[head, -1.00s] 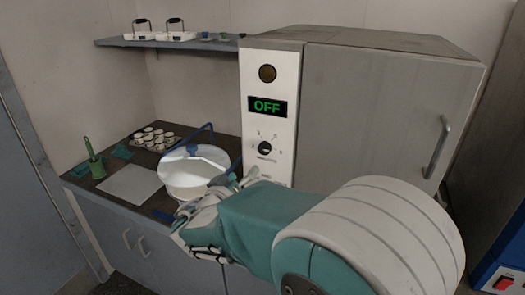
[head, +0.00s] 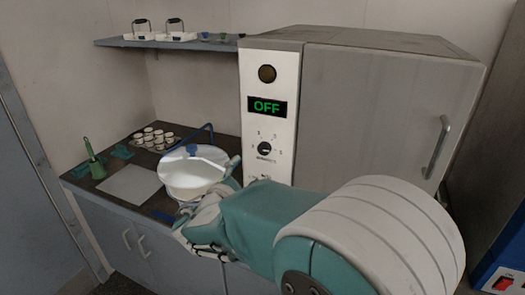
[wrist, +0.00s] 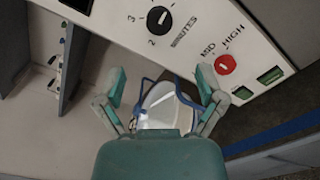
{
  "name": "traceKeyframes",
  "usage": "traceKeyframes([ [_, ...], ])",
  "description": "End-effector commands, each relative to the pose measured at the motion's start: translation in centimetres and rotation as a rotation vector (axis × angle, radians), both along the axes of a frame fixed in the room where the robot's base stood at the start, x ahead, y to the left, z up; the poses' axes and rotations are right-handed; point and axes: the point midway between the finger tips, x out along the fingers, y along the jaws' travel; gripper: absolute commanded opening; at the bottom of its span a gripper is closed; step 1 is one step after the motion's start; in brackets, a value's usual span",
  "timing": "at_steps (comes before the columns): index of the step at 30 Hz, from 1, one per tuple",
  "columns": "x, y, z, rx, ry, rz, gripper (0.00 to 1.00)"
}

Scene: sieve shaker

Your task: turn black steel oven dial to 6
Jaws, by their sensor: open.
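The black dial (head: 264,148) sits on the light control panel of the grey oven (head: 380,110), below a green display (head: 266,106) reading OFF. It shows larger at the top of the wrist view (wrist: 159,19), with 2, 3 and MINUTES printed around it. A red dial (wrist: 225,64) beside MID and HIGH lies lower on that panel. My gripper (wrist: 162,80) is open and empty, its teal fingertips spread apart and clear of both dials. In the head view my gripper (head: 211,188) is left of and below the black dial, partly hiding the panel's lower part.
A grey mat (head: 131,186), a tray of small cups (head: 155,139) and a green tool (head: 92,155) lie further left. A shelf (head: 165,44) is above.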

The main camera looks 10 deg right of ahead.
Motion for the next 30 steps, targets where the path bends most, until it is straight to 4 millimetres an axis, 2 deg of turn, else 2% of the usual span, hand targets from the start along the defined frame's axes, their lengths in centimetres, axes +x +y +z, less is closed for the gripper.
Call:
traceKeyframes([
  [9, 0.1, -0.2, 0.0, -0.411, 0.298, 0.000, 0.88],
  [15, 0.2, -0.2, 0.1, -0.586, 0.425, 0.000, 0.88],
  [22, 1.0, -0.8, 0.1, -0.622, 0.452, -0.001, 0.88],
  [30, 4.9, -3.8, 0.1, -0.621, 0.451, -0.004, 0.88],
])
